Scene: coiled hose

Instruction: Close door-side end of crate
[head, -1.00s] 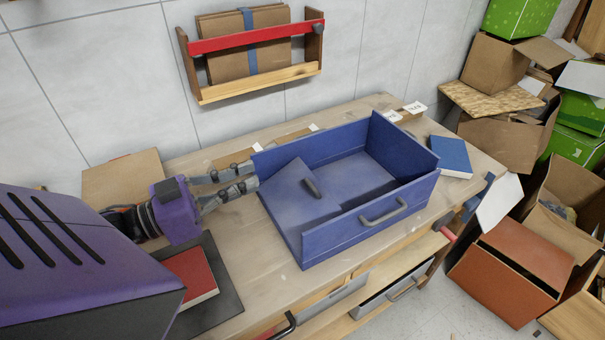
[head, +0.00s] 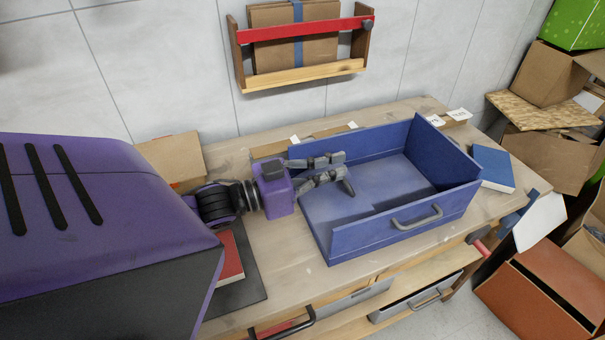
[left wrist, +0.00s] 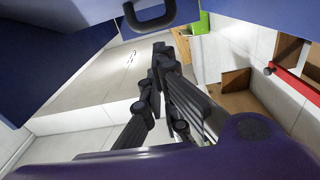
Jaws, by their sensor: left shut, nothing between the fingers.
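The blue crate (head: 430,207) stands on the workbench in the head view, with its back, right and front walls upright. Its left end has no upright wall; a blue panel slopes low inside there, partly hidden by my fingers. A dark handle shows beside my fingertips. My left gripper (head: 345,172) is shut and empty, reaching in from the left over the crate's left end. Whether it touches the panel is unclear. In the left wrist view the gripper (left wrist: 165,75) points toward a blue panel with a dark handle (left wrist: 150,16). My right gripper is not in view.
A blue book (head: 493,168) lies right of the crate. A red book (head: 230,258) lies on a dark mat beneath my left arm. A wall rack (head: 300,65) hangs behind the bench. Cardboard boxes (head: 545,75) are stacked at the right.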

